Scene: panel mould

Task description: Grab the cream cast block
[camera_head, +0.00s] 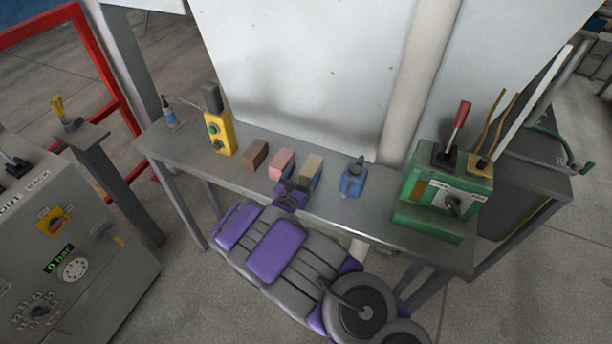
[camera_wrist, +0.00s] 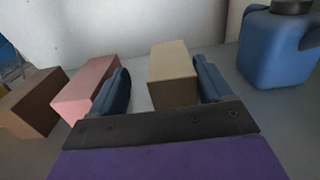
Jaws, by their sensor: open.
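The cream cast block (camera_head: 309,168) stands on the grey bench in the head view, to the right of a pink block (camera_head: 281,162) and a brown block (camera_head: 254,154). In the wrist view the cream block (camera_wrist: 172,76) sits between the two blue fingers of my gripper (camera_wrist: 166,88), nearer the right finger. The pink block (camera_wrist: 86,88) is just outside the left finger, and the brown block (camera_wrist: 33,103) is farther left. My gripper is open. The block's lower near side is partly hidden by the dark gripper body.
A blue jug (camera_head: 352,178) stands right of the cream block. A green control box (camera_head: 441,198) with a red lever is farther right on the bench (camera_head: 387,217). A yellow button box (camera_head: 217,133) stands left. A white panel (camera_head: 310,70) rises behind the blocks.

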